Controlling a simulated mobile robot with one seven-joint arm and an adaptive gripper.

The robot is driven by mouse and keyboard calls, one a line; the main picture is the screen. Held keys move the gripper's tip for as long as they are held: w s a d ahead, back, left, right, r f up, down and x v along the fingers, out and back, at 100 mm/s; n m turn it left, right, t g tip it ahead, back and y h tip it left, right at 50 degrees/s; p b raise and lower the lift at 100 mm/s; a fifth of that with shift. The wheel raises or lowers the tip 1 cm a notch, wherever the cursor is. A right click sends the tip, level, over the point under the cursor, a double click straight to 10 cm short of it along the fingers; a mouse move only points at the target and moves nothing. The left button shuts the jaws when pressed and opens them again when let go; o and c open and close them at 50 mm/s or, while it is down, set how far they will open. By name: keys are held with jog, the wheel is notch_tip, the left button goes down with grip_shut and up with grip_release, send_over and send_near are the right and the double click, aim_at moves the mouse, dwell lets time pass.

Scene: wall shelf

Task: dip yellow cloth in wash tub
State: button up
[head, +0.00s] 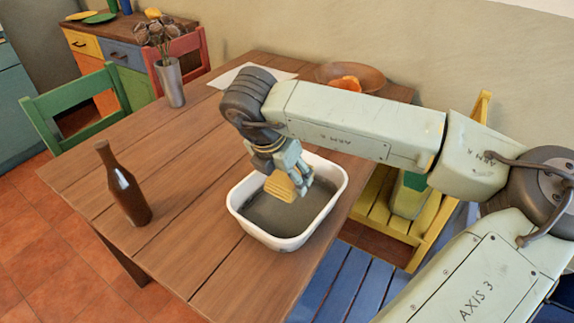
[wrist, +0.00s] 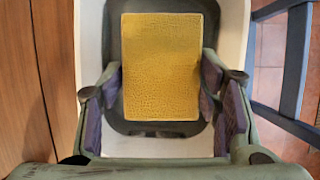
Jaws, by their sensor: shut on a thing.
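The wash tub (head: 236,202) is a white rectangular basin with dark grey contents, standing on the wooden table near its right edge. My gripper (head: 291,180) is over the tub and points down into it. It is shut on the yellow cloth (head: 279,186), a flat piece that shows between the two fingers in the wrist view (wrist: 161,68). The tub's white rim (wrist: 89,40) frames the cloth there. The cloth's lower edge is at or just above the dark surface; I cannot tell whether it touches.
A brown bottle (head: 126,190) stands on the table (head: 190,240) to the left of the tub. A metal vase of dried flowers (head: 171,82) and a wooden bowl (head: 375,78) stand farther back. Green (head: 75,103), red and yellow chairs surround the table, with a blue slatted seat (head: 345,285) in front.

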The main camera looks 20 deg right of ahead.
jog(key=b, duration=0.6)
send_over(290, 208)
jog(key=shift+s+a+f, duration=0.1)
jog(key=shift+a+f, duration=0.1)
jog(key=shift+f, duration=1.2)
jog(key=shift+s+a+f, duration=0.1)
jog(key=shift+a+f, duration=0.1)
jog(key=shift+f, duration=1.15)
jog(key=shift+f+b, duration=1.45)
jog(key=shift+b, duration=0.5)
jog(key=shift+s+f+b, duration=0.15)
jog(key=shift+f+b, duration=0.1)
jog(key=shift+b, duration=0.45)
dwell(0.5)
jog(key=shift+r, duration=0.1)
notch_tip(290, 208, up, 13)
jog(key=p, duration=0.5)
jog(key=shift+r, duration=0.15)
